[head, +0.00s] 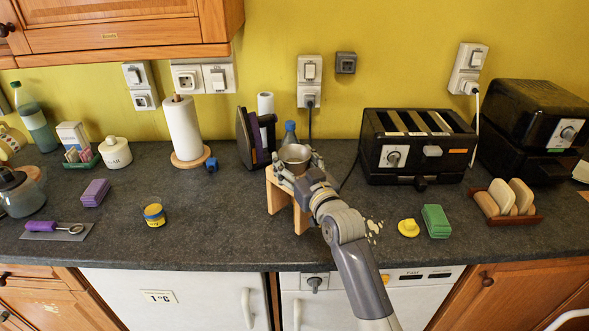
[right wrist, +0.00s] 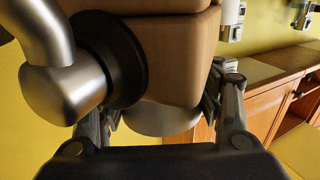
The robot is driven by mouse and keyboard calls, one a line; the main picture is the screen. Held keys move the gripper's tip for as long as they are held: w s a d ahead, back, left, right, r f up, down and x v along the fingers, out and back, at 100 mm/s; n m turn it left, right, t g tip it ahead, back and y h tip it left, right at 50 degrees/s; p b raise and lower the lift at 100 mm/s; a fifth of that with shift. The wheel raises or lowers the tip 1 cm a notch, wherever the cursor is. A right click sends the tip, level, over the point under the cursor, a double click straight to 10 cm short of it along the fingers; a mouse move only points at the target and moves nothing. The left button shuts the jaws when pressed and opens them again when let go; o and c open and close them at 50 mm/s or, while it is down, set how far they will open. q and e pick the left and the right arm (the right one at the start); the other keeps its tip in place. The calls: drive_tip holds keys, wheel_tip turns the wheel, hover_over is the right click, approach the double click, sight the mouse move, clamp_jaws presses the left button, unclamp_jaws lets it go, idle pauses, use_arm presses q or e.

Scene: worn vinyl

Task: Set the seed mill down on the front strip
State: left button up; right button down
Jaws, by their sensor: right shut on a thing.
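The seed mill has a silver bowl-shaped top (head: 295,153) and a pale wooden body (head: 279,192) in the middle of the head view. My right gripper (head: 295,168) is shut on the mill just below the bowl, and my arm hides part of the wood. In the right wrist view the wooden body (right wrist: 178,50) fills the middle, with a black ring and a silver spout-like part (right wrist: 65,95) at left. I cannot tell whether its base touches the worktop. The front strip of the dark worktop (head: 215,243) is bare left of my arm. My left gripper is not in view.
A yellow piece (head: 408,228) and a green block (head: 436,221) lie right of my arm.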

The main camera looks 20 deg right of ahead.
drive_tip(key=shift+w+d+r, duration=0.1)
drive_tip(key=shift+w+r, duration=0.05)
drive_tip(key=shift+w, duration=0.1)
wheel_tip(320, 180, down, 3)
drive_tip(key=shift+s+r+p, duration=0.1)
drive_tip(key=shift+r+p, duration=0.1)
drive_tip(key=shift+p, duration=0.4)
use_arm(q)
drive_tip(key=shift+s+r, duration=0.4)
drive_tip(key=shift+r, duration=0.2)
use_arm(e)
drive_tip(key=shift+f, duration=0.35)
drive_tip(key=shift+c, duration=2.3)
unclamp_jaws()
drive_tip(key=shift+f, duration=0.3)
drive_tip(key=shift+s, duration=0.1)
drive_tip(key=shift+r, duration=0.1)
